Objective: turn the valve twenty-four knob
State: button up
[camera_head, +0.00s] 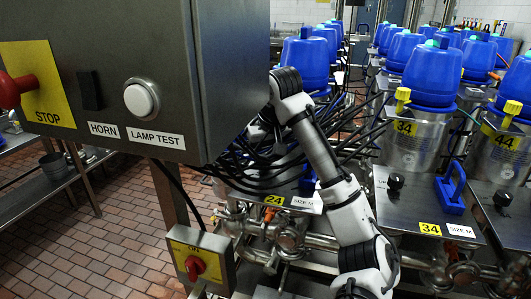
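The yellow label 24 (274,200) is on the front of a steel station plate, beside a SIZE M label. A blue handle (308,178) shows at the right of this plate, partly behind my arm. I cannot make out the valve twenty-four knob; dark cables (262,165) and my arm cover that part of the plate. My white and black arm rises from the bottom right, and its upper end bends down beside the control box. My gripper (259,132) seems to be at the cables, mostly hidden by the box edge and shadow; its fingers are not clear.
A grey control box (150,60) with a red STOP button (14,90) fills the upper left. A smaller yellow box (201,262) with a red switch is below. Station 34 (428,229) with a black knob (396,181) stands right. The tiled floor (95,255) is open at left.

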dwell(0.3)
jog(key=o, duration=1)
jog(key=b+v, duration=0.2)
jog(key=v, duration=1.2)
